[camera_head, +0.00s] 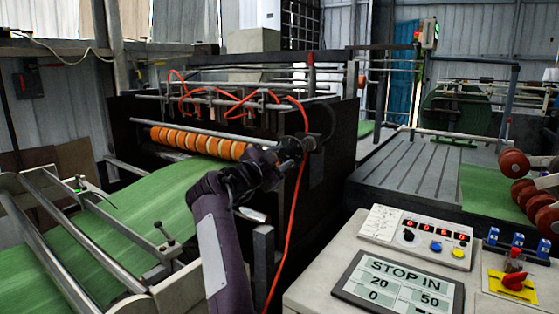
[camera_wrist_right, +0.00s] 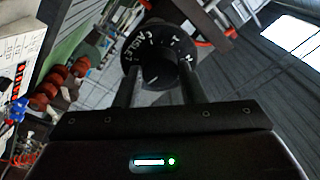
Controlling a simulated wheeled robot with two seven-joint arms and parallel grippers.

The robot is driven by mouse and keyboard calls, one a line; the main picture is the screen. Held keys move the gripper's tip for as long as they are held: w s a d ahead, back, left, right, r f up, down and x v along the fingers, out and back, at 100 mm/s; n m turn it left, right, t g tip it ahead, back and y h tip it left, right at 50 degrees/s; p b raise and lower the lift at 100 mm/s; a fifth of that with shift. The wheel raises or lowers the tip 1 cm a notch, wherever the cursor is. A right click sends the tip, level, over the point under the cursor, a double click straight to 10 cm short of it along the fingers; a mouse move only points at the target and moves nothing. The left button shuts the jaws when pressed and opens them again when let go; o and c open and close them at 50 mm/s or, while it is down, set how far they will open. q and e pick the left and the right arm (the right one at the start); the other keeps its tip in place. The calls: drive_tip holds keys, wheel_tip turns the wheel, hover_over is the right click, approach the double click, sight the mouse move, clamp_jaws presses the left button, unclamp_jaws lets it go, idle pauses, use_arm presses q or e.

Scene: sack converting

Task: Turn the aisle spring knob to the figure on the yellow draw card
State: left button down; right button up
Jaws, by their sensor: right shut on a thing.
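The aisle spring knob is a black round knob (camera_wrist_right: 160,74) in front of a black dial with white lettering and marks (camera_wrist_right: 140,46), in the right wrist view. A pale line shows on the knob's face; I cannot read which figure it points to. My right gripper (camera_wrist_right: 158,84) has one finger on each side of the knob and is shut on it. In the head view my right gripper (camera_head: 288,152) is at the dark machine's near right end, where its own body hides most of the knob. I cannot make out the yellow draw card. My left gripper is not in view.
An orange hose (camera_head: 296,210) hangs close beside my right gripper. A console (camera_head: 325,285) with a "STOP IN 20 50 0" screen (camera_head: 398,285) and a red-digit panel (camera_head: 432,236) stands at front right. Green sheet (camera_head: 150,210) runs through the machine at left.

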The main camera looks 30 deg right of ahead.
drive_tip(key=shift+d+r, duration=0.1)
drive_tip(key=shift+r, duration=0.2)
drive_tip(key=o, duration=0.8)
drive_tip(key=shift+f, duration=0.1)
drive_tip(key=shift+c, duration=0.2)
drive_tip(key=shift+o, duration=1.2)
drive_tip(key=shift+w+d+f, duration=0.2)
drive_tip(key=shift+d+f, duration=0.05)
drive_tip(key=shift+a, duration=0.1)
drive_tip(key=shift+s+a, duration=0.1)
